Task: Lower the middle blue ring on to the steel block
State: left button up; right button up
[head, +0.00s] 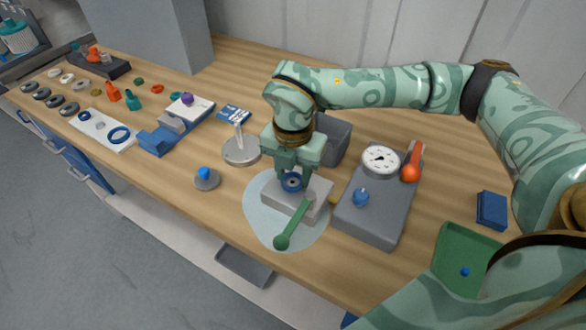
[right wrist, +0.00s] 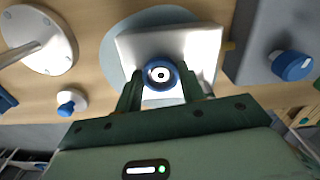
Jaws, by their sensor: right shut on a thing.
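The middle blue ring (head: 291,183) is in my right gripper (head: 291,178), which points down with its jaws shut on it. In the right wrist view the ring (right wrist: 149,84) sits between the two dark green fingers, with a pale, dark-centred spot showing through its hole. The steel block (head: 272,202) is directly below, and the ring shows against its top in the right wrist view (right wrist: 205,50). I cannot tell whether the ring touches the block. My left gripper is not in view.
The block stands on a pale blue round mat (head: 262,226). A green-handled lever (head: 292,226) extends from the block towards the front. A grey box with a dial (head: 380,160) stands close on the right. A white board (head: 103,134) with two blue rings lies left.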

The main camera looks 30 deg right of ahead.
jog(key=o, duration=1)
jog(key=shift+o, duration=0.2)
jog(key=shift+r, duration=0.1)
notch_tip(320, 180, up, 16)
jog(key=p, duration=0.4)
